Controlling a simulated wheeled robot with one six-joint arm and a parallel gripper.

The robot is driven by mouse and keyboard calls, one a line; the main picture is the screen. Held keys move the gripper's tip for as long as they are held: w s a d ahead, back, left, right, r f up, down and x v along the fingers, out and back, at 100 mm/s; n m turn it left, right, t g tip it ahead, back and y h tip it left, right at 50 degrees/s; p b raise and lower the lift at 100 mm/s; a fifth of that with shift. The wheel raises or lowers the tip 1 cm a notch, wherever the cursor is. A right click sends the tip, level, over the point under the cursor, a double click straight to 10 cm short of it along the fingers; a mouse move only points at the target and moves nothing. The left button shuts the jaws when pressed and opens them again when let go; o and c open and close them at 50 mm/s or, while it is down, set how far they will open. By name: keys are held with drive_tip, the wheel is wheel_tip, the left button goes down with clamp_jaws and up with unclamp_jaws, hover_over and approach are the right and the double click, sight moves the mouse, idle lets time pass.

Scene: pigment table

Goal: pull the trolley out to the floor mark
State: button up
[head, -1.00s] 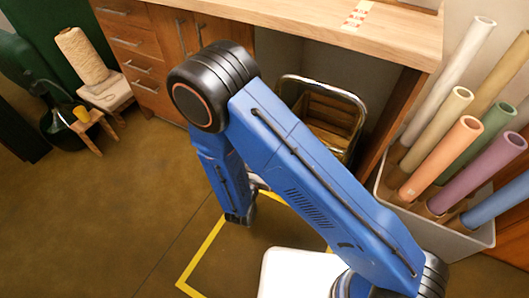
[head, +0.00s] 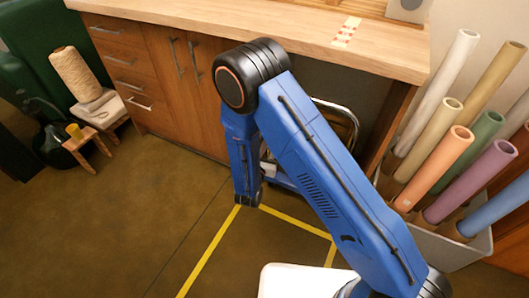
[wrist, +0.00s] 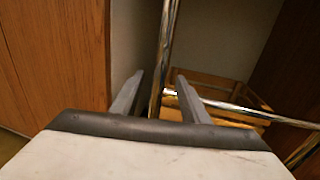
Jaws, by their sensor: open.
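The trolley stands in the open bay under the wooden bench. In the head view only part of its chrome handle (head: 342,108) shows, as my blue arm covers most of it. In the wrist view its upright chrome tube (wrist: 164,50) runs down between the two fingers of my open gripper (wrist: 160,77). I cannot tell how deep the tube sits between them. A chrome crossbar (wrist: 240,108) and a wooden crate (wrist: 215,90) show behind. My gripper is hidden in the head view. The yellow floor mark (head: 213,248) is taped on the floor in front of the bay, partly covered by my arm.
The wooden bench (head: 270,22) has a drawer cabinet (head: 122,62) at left. A bin of coloured paper rolls (head: 462,240) stands close on the right. A small stool (head: 90,143) and a twine cone (head: 75,75) are at far left.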

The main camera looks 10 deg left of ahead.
drive_tip(key=shift+w+d, duration=0.2)
drive_tip(key=shift+w, duration=0.95)
drive_tip(key=shift+w+d, duration=0.15)
drive_tip(key=shift+w, duration=1)
clamp_jaws()
